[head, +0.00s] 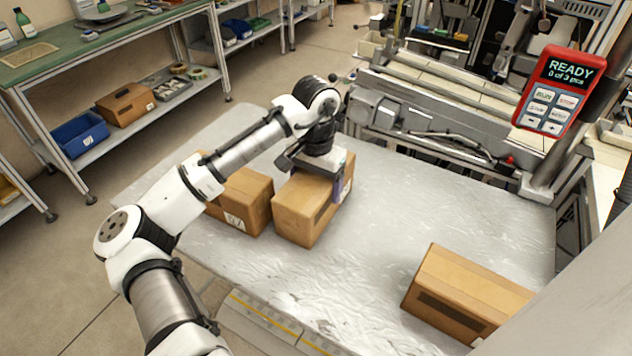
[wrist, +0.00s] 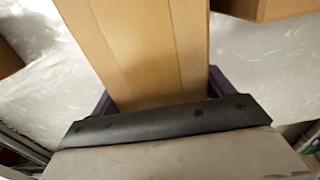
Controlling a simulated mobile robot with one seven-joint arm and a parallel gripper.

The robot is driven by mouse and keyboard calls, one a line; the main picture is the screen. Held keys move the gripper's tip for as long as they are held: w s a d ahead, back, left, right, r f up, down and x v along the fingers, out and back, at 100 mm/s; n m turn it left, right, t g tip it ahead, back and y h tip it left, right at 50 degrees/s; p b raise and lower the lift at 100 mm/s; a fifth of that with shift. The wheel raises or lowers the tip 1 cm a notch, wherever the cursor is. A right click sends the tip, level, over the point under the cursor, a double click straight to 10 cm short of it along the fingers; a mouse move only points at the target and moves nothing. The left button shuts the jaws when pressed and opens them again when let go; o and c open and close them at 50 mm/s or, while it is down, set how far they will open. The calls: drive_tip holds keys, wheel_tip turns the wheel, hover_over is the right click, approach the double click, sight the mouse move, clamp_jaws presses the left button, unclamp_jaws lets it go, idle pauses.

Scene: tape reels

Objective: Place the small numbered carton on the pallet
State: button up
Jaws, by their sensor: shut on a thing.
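My gripper (head: 318,172) is shut on a brown carton (head: 300,212) near the middle of the pale, wrinkled surface. In the wrist view the same carton (wrist: 140,45) lies between the purple fingers of the gripper (wrist: 160,97). I cannot tell whether it rests on the surface or hangs just above it. A second carton (head: 243,198), with a white marked label, stands close to its left. A third carton (head: 465,290) with a dark side strip sits apart at the front right. No number is legible on any carton. No separate pallet is plain; the pale surface (head: 385,215) may be its top.
A machine with rails (head: 420,115) borders the back of the surface. A red control panel (head: 562,88) reads READY. A workbench (head: 85,50) and a lower shelf with a blue bin (head: 80,134) stand at the left. The surface between held and right cartons is clear.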

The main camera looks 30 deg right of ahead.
drive_tip(key=o, duration=1.3)
drive_tip(key=shift+f, duration=0.15)
wheel_tip(320, 180, up, 12)
drive_tip(key=shift+r+b, duration=0.2)
drive_tip(key=shift+b, duration=0.5)
